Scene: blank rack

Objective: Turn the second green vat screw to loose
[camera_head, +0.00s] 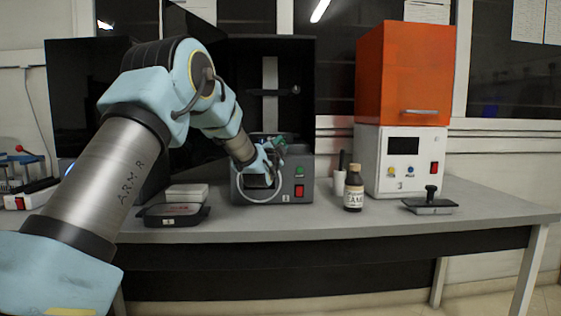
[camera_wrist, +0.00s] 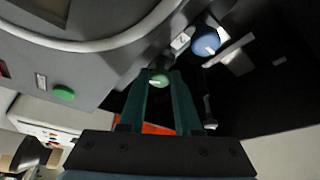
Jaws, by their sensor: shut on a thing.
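In the wrist view a green screw knob (camera_wrist: 158,78) with a pale mark sits between the tips of my gripper (camera_wrist: 165,82). The two dark teal fingers are shut on it. In the head view my gripper (camera_head: 272,152) is at the front of the dark grey printer (camera_head: 300,165), over its vat area, and hides the screw there. A blue knob (camera_wrist: 205,42) with a white mark is just beyond the green one, apart from my fingers. Another green knob is not clearly visible.
A brown bottle (camera_head: 353,188) stands right of the printer, before the white machine with an orange cover (camera_head: 402,75). A black-handled plate (camera_head: 430,204) lies farther right. A dark tray (camera_head: 172,215) is at the left. The bench front between bottle and plate is free.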

